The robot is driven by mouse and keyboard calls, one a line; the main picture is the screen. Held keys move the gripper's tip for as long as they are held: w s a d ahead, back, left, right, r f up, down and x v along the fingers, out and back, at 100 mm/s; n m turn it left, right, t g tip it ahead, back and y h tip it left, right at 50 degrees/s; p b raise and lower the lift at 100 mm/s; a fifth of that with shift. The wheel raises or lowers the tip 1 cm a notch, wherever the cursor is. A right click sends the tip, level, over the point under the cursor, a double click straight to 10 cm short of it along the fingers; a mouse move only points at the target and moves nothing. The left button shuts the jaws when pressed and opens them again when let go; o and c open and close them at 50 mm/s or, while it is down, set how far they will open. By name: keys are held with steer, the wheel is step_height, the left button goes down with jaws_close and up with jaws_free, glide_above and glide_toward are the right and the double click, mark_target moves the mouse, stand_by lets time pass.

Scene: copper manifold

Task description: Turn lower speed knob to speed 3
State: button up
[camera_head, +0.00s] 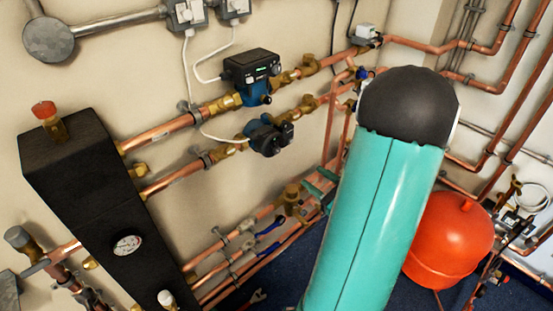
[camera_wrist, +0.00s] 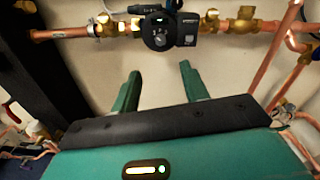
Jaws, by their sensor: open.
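I cannot read the knob's setting. My gripper (camera_wrist: 160,72) is open and empty, its two green fingers pointing up toward the pump with a gap below the knob. In the head view its green fingers (camera_head: 320,184) show low and right of the pump, partly hidden by my teal arm.
An upper blue and black pump (camera_head: 253,76) with a lit display sits above the lower one. A black manifold block (camera_head: 85,190) with a gauge stands at the left. A red tank (camera_head: 449,240) stands at the right. Copper pipes (camera_head: 245,255) run low along the wall.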

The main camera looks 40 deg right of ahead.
mark_target(278, 151)
steer(key=w, duration=1.3)
steer(key=shift+w+a, duration=0.1)
steer(key=shift+w, duration=0.25)
jaws_close()
